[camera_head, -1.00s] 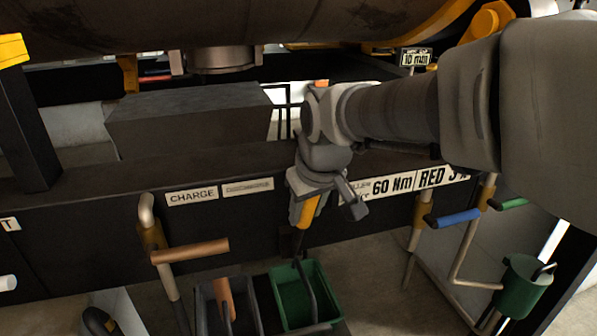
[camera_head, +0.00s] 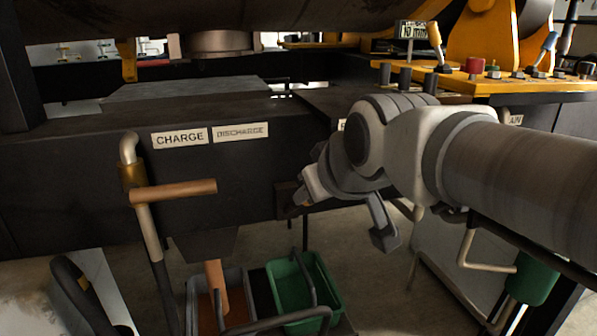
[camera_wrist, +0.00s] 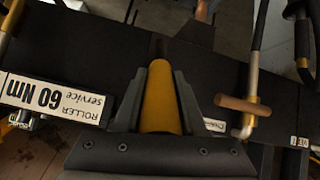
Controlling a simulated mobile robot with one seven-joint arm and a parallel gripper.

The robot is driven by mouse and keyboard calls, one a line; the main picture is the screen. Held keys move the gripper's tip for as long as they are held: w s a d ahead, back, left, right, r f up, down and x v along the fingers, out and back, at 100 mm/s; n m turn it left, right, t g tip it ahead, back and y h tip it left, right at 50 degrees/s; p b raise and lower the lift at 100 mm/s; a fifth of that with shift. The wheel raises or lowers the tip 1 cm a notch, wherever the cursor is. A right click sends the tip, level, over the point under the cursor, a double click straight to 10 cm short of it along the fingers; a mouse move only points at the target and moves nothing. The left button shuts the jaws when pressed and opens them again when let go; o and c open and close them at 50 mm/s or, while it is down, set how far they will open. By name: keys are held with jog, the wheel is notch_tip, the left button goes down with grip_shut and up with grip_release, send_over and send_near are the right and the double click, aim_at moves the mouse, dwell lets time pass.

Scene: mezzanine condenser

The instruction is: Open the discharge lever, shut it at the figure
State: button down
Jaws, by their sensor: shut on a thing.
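My gripper (camera_head: 296,194) is at the front of the dark beam, right of and below the discharge label (camera_head: 241,132). In the wrist view, my gripper (camera_wrist: 159,75) is shut on a yellow lever handle (camera_wrist: 159,102), which lies between the two dark fingers. Its dark end shows beyond them. In the head view my gripper and wrist hide the handle; a dark block (camera_head: 286,201) on the beam shows beside the fingertips. A small sign (camera_head: 413,30) reading 10 mm stands at the upper right; its upper line is too small to read.
A charge label (camera_head: 180,138) and a lever with a wooden crossbar (camera_head: 185,191) are at left. A grey bin (camera_head: 203,285) and a green bin (camera_head: 325,290) stand below. A yellow control deck (camera_head: 450,83) is at upper right. The wrist view shows a 60 Nm label (camera_wrist: 38,97).

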jog(key=shift+s+f+b, duration=0.2)
jog(key=shift+f+b, duration=0.05)
jog(key=shift+b, duration=0.25)
jog(key=c, duration=0.5)
grip_release()
jog(key=p+v, duration=0.4)
jog(key=v, duration=1.3)
jog(key=shift+s+f, duration=0.15)
jog(key=shift+s, duration=0.25)
jog(key=shift+d, duration=0.2)
